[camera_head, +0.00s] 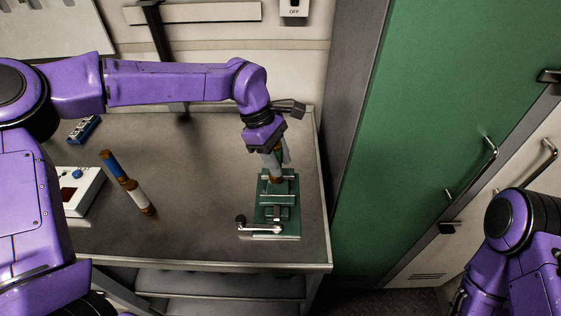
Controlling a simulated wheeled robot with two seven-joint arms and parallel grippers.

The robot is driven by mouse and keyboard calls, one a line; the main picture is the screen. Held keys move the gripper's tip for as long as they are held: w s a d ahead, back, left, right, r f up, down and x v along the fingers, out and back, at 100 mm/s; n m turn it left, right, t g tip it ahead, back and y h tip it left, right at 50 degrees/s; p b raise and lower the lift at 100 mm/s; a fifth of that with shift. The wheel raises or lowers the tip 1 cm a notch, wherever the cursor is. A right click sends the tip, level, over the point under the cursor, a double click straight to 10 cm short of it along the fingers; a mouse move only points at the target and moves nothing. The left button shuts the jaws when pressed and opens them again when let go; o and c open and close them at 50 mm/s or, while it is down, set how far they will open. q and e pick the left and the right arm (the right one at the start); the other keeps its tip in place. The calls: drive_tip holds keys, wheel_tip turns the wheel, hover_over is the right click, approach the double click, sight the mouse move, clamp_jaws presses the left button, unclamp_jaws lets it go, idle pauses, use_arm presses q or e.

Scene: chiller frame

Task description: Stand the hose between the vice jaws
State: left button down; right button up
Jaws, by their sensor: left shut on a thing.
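The green vice (265,214) stands near the right end of the grey workbench, with its handle toward the front edge. My left gripper (275,160) points down over the back part of the vice. It is shut on the hose (277,179), whose brown lower end shows below the fingers. This end is at or just above the vice jaws; I cannot tell whether it is between them or touching. The fingers hide most of the hose. My right arm shows at the lower right, but its gripper is out of view.
A blue, white and brown cylinder (127,184) is on the bench (195,215) at the left. A white box with a blue knob (80,189) and a blue block (83,130) are further left. A green cabinet (425,120) stands to the right. The bench middle is clear.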

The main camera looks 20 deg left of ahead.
use_arm(q)
drive_tip(key=shift+w+f, duration=0.25)
drive_tip(key=shift+f, duration=0.05)
wheel_tip(320, 180, down, 3)
drive_tip(key=shift+w+d+f+p, duration=0.1)
drive_tip(key=shift+w+f+p, duration=0.1)
drive_tip(key=shift+p, duration=1)
drive_tip(key=shift+f, duration=0.4)
drive_tip(key=c, duration=0.7)
unclamp_jaws()
drive_tip(key=s+b+v, duration=0.1)
drive_tip(key=b+v, duration=0.2)
drive_tip(key=v, duration=0.9)
drive_tip(key=shift+w+r+b, duration=0.25)
drive_tip(key=shift+w+b, duration=0.05)
drive_tip(key=shift+w, duration=0.1)
